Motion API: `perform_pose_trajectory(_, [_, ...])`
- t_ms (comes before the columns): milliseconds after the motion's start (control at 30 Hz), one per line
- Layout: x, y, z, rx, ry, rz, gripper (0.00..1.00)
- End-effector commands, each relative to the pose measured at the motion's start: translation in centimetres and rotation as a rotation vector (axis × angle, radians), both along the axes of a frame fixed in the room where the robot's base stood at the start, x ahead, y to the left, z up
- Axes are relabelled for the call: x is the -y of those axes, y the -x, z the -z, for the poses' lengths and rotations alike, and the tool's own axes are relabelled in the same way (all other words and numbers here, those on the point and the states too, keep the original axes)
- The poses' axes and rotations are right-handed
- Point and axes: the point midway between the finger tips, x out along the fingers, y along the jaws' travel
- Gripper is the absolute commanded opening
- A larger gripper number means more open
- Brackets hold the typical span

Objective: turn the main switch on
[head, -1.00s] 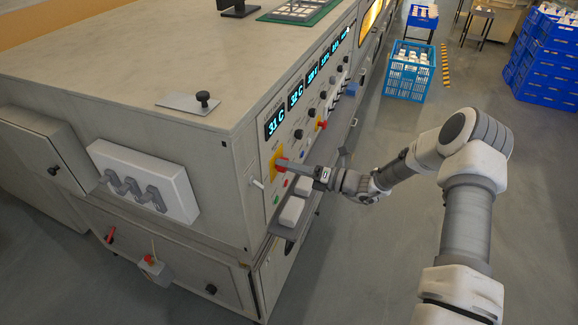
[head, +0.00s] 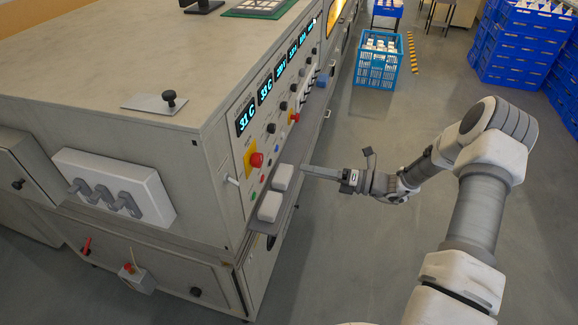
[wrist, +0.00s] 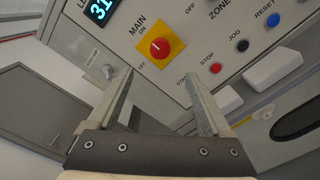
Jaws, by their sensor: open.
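The main switch is a red knob (wrist: 159,48) on a yellow plate, labelled MAIN, ON and OFF, in the wrist view. A pale mark on the knob points to its upper left, seemingly toward the ON label. In the head view the red knob (head: 256,159) is unobstructed on the machine's front panel. My gripper (head: 306,171) is to the right of it, clear of the panel. In the wrist view my gripper (wrist: 159,76) is open and empty, its two fingers spread with the knob beyond their gap.
Red STOP button (wrist: 215,68), blue button (wrist: 242,46) and other buttons sit beside the switch. White blocks (head: 271,206) rest on the ledge (head: 262,226) below the panel. A blue crate (head: 376,62) stands farther back. The floor right of the machine is open.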

Motion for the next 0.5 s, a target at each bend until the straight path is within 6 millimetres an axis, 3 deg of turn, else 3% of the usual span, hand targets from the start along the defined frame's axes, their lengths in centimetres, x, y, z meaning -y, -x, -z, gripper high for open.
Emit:
perform_pose_trajectory(200, [2.8,1.0,0.0,0.001,0.001,0.001,0.84])
perform_pose_trajectory(500, [3.4,1.3,0.0,0.000,0.001,-0.001,0.84])
